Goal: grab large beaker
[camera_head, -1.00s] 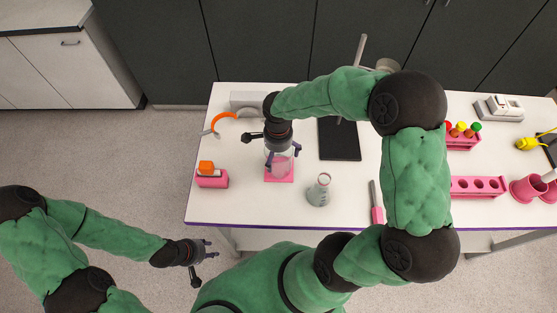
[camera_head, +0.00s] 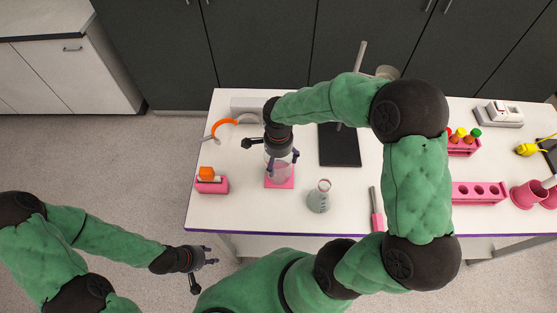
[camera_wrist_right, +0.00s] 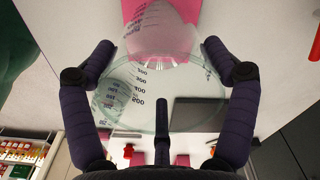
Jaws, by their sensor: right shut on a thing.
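In the right wrist view, the two dark fingers of my right gripper (camera_wrist_right: 160,56) lie on opposite sides of the beaker (camera_wrist_right: 160,92). Its round rim and volume marks face the camera. Whether its base touches the pad cannot be told. My left gripper (camera_head: 208,257) is open and empty, off the table's front left.
A pink block with an orange top (camera_head: 210,181) is to the left. Behind are an orange curved item (camera_head: 224,123) and a dark stand base (camera_head: 340,147). Pink tube racks (camera_head: 477,191) are at right.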

